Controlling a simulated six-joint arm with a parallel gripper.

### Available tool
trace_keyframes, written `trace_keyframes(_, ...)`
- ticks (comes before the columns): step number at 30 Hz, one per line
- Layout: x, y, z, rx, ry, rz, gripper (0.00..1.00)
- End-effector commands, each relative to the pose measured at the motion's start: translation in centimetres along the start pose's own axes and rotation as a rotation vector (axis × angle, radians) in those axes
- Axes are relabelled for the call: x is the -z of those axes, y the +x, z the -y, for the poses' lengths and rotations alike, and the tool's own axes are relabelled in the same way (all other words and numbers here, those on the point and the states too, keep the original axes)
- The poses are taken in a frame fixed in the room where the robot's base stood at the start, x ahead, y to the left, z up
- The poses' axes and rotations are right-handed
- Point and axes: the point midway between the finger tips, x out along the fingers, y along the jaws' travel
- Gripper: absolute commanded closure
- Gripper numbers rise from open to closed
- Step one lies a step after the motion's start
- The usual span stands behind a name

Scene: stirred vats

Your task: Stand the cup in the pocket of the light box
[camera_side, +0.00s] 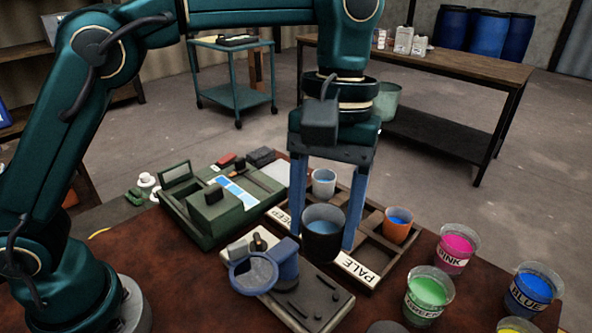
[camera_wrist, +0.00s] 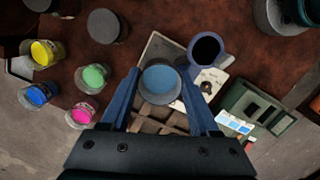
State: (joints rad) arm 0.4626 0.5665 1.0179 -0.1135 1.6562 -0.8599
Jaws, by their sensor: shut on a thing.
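A dark cup (camera_side: 323,242) with blue liquid is held upright between the two blue fingers of my gripper (camera_side: 325,225). In the wrist view the cup (camera_wrist: 160,84) sits between the fingertips, its blue surface facing up. It appears raised in front of the wooden rack; its exact height cannot be told. The green box (camera_side: 222,212), which I take for the light box, stands left of the cup with a blue-shaded strip on top. In the wrist view the box (camera_wrist: 246,103) is at the right and shows dark openings; which one is the pocket is unclear.
A wooden rack (camera_side: 372,262) labelled DEEP and PALE holds a pale cup (camera_side: 323,183) and an orange cup (camera_side: 397,225). A grey plate (camera_side: 312,300) with a blue round fitting (camera_side: 253,275) lies in front. Pink (camera_side: 455,248), green (camera_side: 427,296) and blue (camera_side: 530,292) vats stand right.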

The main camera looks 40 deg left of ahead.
Motion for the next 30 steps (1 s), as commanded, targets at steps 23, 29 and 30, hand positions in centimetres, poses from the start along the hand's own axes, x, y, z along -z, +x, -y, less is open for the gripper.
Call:
trace_keyframes(23, 3.1, -5.1, 3.1, -0.03, -0.196, -0.001, 0.95)
trace_keyframes(29, 6.8, -5.8, 7.1, -0.063, -0.417, -0.001, 0.95)
trace_keyframes(30, 7.6, -5.9, 8.2, -0.072, -0.475, -0.001, 0.95)
